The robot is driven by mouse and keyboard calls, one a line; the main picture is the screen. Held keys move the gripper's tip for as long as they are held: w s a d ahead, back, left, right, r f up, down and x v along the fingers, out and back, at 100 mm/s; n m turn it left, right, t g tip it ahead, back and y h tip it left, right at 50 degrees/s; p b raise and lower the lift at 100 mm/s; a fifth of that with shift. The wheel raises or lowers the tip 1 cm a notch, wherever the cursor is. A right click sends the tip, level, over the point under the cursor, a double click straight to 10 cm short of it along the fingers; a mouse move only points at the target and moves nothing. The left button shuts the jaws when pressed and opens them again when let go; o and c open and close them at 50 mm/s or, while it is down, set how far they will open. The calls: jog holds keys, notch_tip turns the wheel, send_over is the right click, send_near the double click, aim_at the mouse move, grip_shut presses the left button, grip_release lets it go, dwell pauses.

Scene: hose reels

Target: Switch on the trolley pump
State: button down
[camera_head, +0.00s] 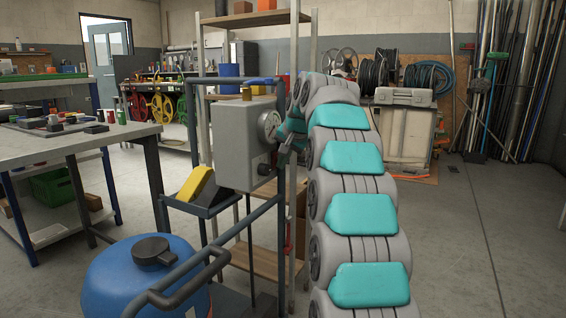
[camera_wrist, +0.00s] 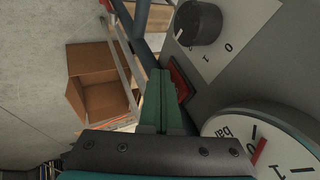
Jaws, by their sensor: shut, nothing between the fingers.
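The trolley pump is a grey box (camera_head: 240,143) on a dark frame, with a round white gauge (camera_head: 268,125) and a black knob (camera_head: 265,169) on its face. In the wrist view the black rotary knob (camera_wrist: 198,22) sits on a light plate marked 0 and 1. A red switch (camera_wrist: 181,80) in a dark surround lies between the knob plate and the gauge (camera_wrist: 262,145). My gripper (camera_wrist: 160,76) has its green fingers together, with the tips beside the red switch. I cannot tell whether they touch it. In the head view my gripper (camera_head: 286,142) is at the box's face, partly hidden.
A blue tank (camera_head: 135,280) and a bent handle rail stand in front of the box. A yellow wedge-shaped item (camera_head: 195,183) sits on a small tray. A shelf rack stands close behind, with an open cardboard box (camera_wrist: 102,80) below. The floor at the right is clear.

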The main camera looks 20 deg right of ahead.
jog(key=shift+r, duration=0.1)
jog(key=shift+r+p, duration=0.7)
jog(key=shift+p, duration=0.1)
jog(key=s+d+r, duration=0.3)
jog(key=s+r, duration=0.4)
jog(key=s, duration=0.3)
jog(key=shift+d+p, duration=0.15)
jog(key=shift+p, duration=0.15)
